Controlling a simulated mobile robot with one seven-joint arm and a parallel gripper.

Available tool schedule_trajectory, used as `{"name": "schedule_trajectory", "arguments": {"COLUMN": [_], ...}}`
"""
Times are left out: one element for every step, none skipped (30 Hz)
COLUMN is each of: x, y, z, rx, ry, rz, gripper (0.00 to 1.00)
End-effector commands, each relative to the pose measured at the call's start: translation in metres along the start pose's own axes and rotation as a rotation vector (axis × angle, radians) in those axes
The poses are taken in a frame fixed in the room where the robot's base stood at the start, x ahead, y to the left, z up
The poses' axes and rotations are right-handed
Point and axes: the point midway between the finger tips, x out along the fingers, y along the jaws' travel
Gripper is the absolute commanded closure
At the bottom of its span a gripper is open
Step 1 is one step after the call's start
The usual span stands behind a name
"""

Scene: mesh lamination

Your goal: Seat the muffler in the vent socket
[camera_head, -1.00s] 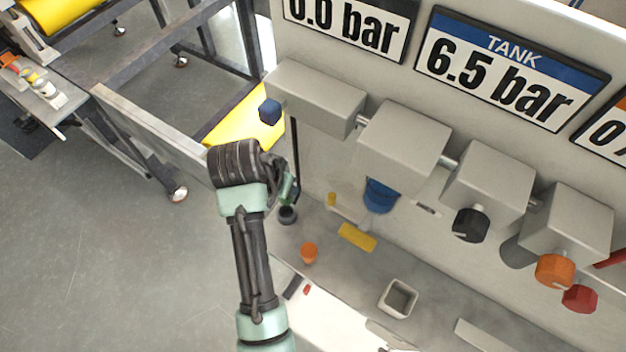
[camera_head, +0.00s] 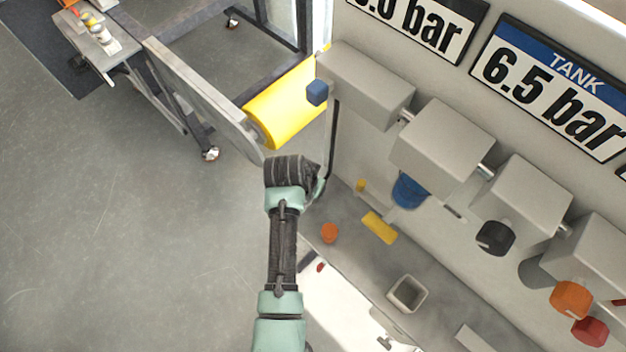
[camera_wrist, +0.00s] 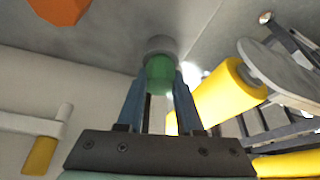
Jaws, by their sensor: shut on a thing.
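In the wrist view my gripper (camera_wrist: 159,82) has its two blue fingers closed on a green cylindrical piece (camera_wrist: 160,72), which looks like the muffler. A grey round part (camera_wrist: 160,46) sits at its far end; I cannot tell whether it belongs to the piece or is separate. In the head view my gripper is mostly hidden behind my dark wrist, left of the grey panel (camera_head: 345,135), and the held piece cannot be made out. I cannot identify the vent socket with certainty in either view.
A yellow roller (camera_head: 285,105) stands behind. Open floor lies left.

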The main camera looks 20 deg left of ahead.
Motion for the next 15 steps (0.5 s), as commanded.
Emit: {"name": "schedule_trajectory", "arguments": {"x": [-0.0004,-0.0004,0.0,0.0008,0.0019,0.0033,0.0027,0.0023,0.0022,0.0022,0.0021,0.0021,0.0021,0.0021,0.002], "y": [-0.0002,-0.0002,-0.0001,-0.0001,-0.0001,0.0,0.0,0.0,0.0,0.0,0.0,0.0,0.0,0.0,0.0], "z": [-0.0006,-0.0005,-0.0004,0.0,0.0004,0.001,0.0009,0.0007,0.0007,0.0007,0.0007,0.0007,0.0007,0.0007,0.0007], "rx": [0.0,0.0,0.0,0.0,0.0,0.0,0.0,0.0,0.0,0.0,0.0,0.0,0.0,0.0,0.0], "ry": [0.001,0.001,0.001,0.001,0.001,0.0,0.0,0.0,0.0,0.0,0.0,0.0,0.0,0.0,0.0], "rz": [0.0,0.0,0.0,0.0,0.0,0.0,0.0,0.0,0.0,0.0,0.0,0.0,0.0,0.0,0.0], "gripper": [1.0,1.0,1.0,1.0,1.0,1.0,0.61,0.56,0.49,0.43,0.38,0.35,0.35,0.35,0.35]}}
